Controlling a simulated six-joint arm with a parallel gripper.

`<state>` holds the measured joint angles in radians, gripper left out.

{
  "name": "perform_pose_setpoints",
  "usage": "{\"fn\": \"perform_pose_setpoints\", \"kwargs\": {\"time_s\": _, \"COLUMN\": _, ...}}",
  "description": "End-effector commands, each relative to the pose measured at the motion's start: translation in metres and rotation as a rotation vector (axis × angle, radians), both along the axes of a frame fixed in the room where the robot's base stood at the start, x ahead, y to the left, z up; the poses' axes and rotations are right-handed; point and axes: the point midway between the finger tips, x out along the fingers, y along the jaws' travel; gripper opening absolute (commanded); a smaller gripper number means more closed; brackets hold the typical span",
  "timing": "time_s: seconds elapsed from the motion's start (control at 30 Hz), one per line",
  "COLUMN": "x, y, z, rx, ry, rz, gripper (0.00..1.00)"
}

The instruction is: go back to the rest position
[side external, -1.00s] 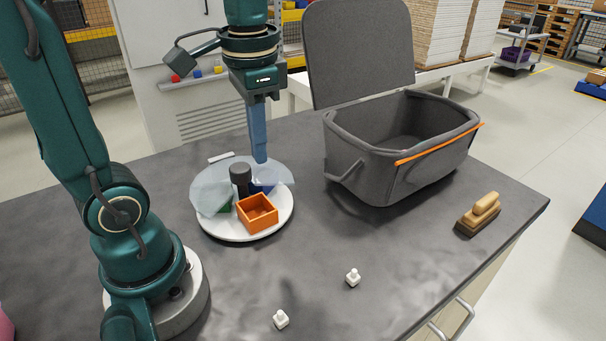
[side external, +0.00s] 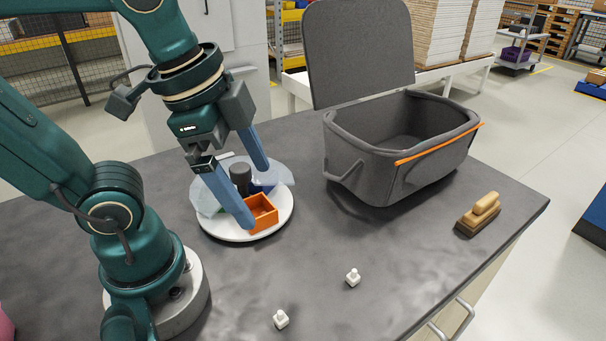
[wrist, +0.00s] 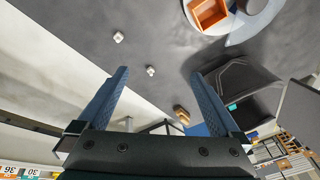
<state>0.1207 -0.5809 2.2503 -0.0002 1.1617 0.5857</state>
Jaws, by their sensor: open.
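My gripper (side external: 258,192) is open and empty in the side view. Its two blue fingers hang in front of and above the round white turntable (side external: 226,232), spread wide apart. In the wrist view my gripper (wrist: 160,88) also shows open with nothing between its fingers. The turntable carries an orange open box (side external: 263,212), a dark grey knob (side external: 240,178) and clear curved covers. A blue part behind the knob is mostly hidden by a finger. The orange box also shows at the top of the wrist view (wrist: 208,12).
A dark grey bin (side external: 375,178) with an orange strip (side external: 438,145) and raised lid (side external: 358,50) stands right of the turntable. A wooden-handled brush (side external: 480,213) lies near the right edge. Two small white pieces (side external: 353,277) (side external: 281,319) lie at the front. The front middle is otherwise clear.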

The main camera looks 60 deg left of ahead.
Motion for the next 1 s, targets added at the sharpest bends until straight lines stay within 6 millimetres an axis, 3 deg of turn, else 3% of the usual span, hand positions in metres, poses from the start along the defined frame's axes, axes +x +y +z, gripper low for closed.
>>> {"fn": "perform_pose_setpoints", "kwargs": {"time_s": 0.1, "x": 0.000, "y": -0.024, "z": 0.008, "rx": 0.080, "ry": 0.108, "rz": -0.368, "gripper": 1.00}}
{"fn": "perform_pose_setpoints", "kwargs": {"time_s": 0.3, "x": -0.005, "y": -0.059, "z": 0.010, "rx": 0.153, "ry": 0.233, "rz": -0.772, "gripper": 1.00}}
{"fn": "perform_pose_setpoints", "kwargs": {"time_s": 0.43, "x": -0.007, "y": -0.073, "z": 0.005, "rx": 0.165, "ry": 0.266, "rz": -0.844, "gripper": 1.00}}
{"fn": "perform_pose_setpoints", "kwargs": {"time_s": 0.67, "x": -0.011, "y": -0.075, "z": -0.010, "rx": 0.170, "ry": 0.279, "rz": -0.861, "gripper": 1.00}}
{"fn": "perform_pose_setpoints", "kwargs": {"time_s": 1.0, "x": -0.011, "y": -0.074, "z": -0.068, "rx": 0.169, "ry": 0.280, "rz": -0.858, "gripper": 1.00}}
